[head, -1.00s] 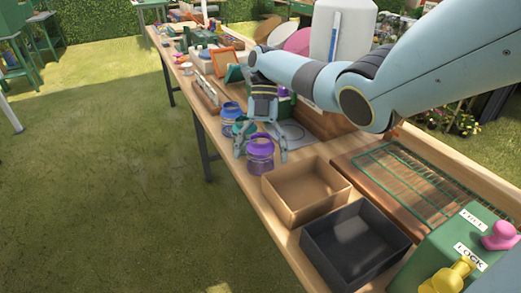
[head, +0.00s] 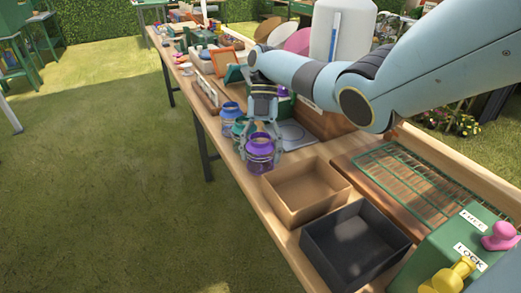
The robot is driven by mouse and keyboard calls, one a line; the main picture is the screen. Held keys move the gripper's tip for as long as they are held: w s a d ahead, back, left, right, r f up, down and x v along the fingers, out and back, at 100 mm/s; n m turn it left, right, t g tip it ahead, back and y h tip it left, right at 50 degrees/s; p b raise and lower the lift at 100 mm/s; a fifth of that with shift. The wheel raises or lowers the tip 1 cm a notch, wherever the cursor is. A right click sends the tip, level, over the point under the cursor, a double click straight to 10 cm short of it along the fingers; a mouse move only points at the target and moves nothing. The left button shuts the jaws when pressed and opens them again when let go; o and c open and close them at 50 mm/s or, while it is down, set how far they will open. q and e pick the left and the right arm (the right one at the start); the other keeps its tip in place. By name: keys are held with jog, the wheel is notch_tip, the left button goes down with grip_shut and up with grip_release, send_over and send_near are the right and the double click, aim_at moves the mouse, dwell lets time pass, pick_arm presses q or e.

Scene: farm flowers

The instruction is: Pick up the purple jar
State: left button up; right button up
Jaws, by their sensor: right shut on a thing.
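The purple jar (head: 260,156) stands upright on the long wooden table, near its front edge and beside the tan open box. My right gripper (head: 261,140) comes down over it from above, with its fingers closed around the jar's sides. The jar looks to be still at table level; I cannot tell whether it touches the table. A teal-green jar (head: 240,130) stands just behind it, partly hidden by the gripper. A blue jar (head: 230,118) stands farther back. My left gripper is not in view.
The tan box (head: 307,205) and a dark box (head: 355,268) sit to the right of the jar. A green wire rack (head: 420,185) lies behind them. A green block (head: 440,270) with yellow and pink knobs is at the lower right. Grass lies open to the left.

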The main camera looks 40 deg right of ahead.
notch_tip(320, 180, up, 6)
jog(key=shift+f+p, duration=0.25)
jog(key=shift+p, duration=0.55)
notch_tip(320, 180, up, 12)
jog(key=p, duration=1.2)
